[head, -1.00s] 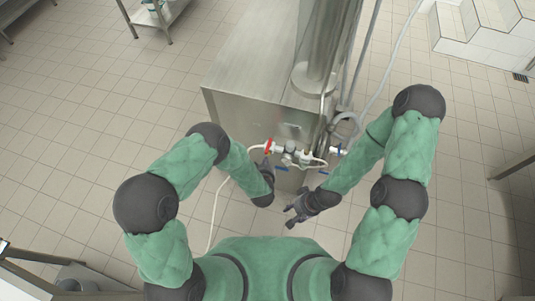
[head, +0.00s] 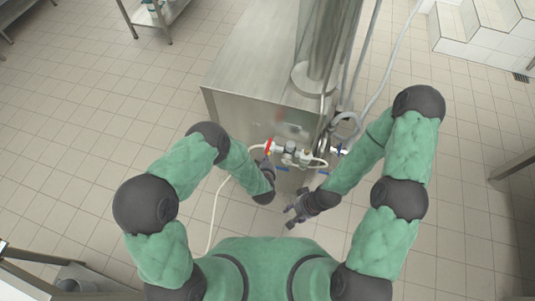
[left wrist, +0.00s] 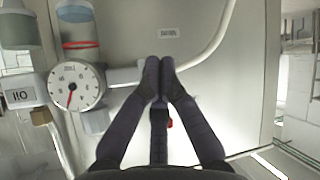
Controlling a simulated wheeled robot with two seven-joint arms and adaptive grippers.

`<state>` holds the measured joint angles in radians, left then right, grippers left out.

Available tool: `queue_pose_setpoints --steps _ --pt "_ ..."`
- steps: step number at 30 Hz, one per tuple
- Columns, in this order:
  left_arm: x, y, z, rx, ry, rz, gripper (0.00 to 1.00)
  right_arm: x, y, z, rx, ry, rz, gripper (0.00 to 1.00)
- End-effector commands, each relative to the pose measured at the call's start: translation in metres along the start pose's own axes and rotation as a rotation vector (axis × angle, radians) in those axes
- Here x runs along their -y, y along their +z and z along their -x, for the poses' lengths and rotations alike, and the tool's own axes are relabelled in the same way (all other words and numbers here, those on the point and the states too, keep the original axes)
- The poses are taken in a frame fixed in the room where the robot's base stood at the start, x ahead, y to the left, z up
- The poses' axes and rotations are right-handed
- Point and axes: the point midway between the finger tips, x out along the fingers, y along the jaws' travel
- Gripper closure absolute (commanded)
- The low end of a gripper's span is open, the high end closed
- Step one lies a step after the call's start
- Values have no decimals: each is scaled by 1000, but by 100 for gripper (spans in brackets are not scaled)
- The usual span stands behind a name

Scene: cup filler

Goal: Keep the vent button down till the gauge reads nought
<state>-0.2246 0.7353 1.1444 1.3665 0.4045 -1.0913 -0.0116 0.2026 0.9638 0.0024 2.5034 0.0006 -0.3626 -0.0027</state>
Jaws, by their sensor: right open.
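The round white gauge (left wrist: 77,86) shows at the left of the left wrist view; its red needle points down and slightly left, and the figures are too small to read surely. My left gripper (left wrist: 160,68) has its two fingertips together in front of the metal panel, with nothing seen between them. A small red part (left wrist: 170,123) shows behind the fingers, partly hidden; I cannot tell whether it is the vent button. In the head view my left gripper (head: 267,164) is just below the pipe fittings. My right gripper (head: 291,214) is open and empty, lower and to the right.
A steel machine (head: 250,90) stands ahead, with white pipe fittings (head: 290,148) and a red ring (head: 268,146) on its front. A pale hose (head: 218,205) trails down to the floor at left. A filter with a red band (left wrist: 78,45) stands above the gauge.

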Motion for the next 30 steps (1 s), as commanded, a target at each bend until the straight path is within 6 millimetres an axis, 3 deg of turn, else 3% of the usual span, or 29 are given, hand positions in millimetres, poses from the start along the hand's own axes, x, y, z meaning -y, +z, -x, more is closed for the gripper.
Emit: queue_pose_setpoints --steps 30 --pt "-4 -5 -8 -3 1 1 100 -1 0 -4 0 0 0 52"
